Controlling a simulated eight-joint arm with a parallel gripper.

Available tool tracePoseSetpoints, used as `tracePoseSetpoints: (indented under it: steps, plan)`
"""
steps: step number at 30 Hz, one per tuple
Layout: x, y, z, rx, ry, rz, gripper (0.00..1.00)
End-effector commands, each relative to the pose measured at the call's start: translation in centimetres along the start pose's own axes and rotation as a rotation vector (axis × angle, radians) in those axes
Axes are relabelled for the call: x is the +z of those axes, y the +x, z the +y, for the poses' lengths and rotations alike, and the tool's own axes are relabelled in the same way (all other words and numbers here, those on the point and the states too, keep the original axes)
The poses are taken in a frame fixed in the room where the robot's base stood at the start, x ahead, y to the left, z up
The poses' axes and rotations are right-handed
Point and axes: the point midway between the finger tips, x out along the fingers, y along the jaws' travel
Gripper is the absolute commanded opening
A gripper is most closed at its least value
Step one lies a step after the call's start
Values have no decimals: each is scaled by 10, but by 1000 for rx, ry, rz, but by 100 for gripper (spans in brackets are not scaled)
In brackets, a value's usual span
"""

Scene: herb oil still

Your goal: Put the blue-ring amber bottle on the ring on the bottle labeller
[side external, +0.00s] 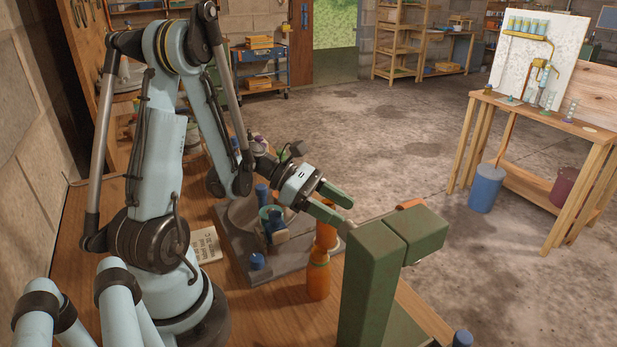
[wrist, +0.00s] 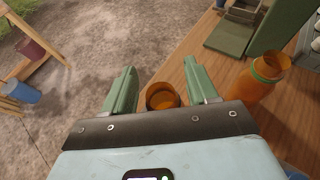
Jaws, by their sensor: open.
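My gripper (side external: 336,203) is open, with its two green fingers spread above the bench. It also shows in the wrist view (wrist: 162,88). Between and just beyond the fingers is an amber bottle (wrist: 162,96), seen from above into its mouth; no ring colour shows on it. In the side view an amber bottle (side external: 326,237) stands under the fingers, partly hidden. A second amber bottle (wrist: 262,78) with a green ring at its neck stands to the right in the wrist view. The green bottle labeller (side external: 372,275) stands right of the bottles; its ring cannot be made out.
A grey stand with blue-capped parts (side external: 257,262) sits left of the bottles, close to my arm. Another amber bottle (side external: 318,277) stands nearer the side camera. A paper card (side external: 206,244) lies on the wooden bench. Open floor lies beyond the bench edge.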

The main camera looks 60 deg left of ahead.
Motion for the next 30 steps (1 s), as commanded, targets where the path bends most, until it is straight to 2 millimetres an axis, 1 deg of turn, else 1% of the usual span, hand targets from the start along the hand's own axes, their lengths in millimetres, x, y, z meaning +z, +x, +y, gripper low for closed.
tracePoseSetpoints:
  steps: [4, 8, 18, 22, 26, 30]
  plan:
    - [0, -4, 0, 2, 0, 0, 58]
    - [0, -18, 1, 5, -3, 0, 58]
    - [0, -83, 1, 6, -2, 0, 58]
    - [0, -103, 1, 4, -2, 1, 58]
    - [0, -115, 0, 2, -1, 0, 58]
    - [0, -120, 0, 0, 0, 0, 58]
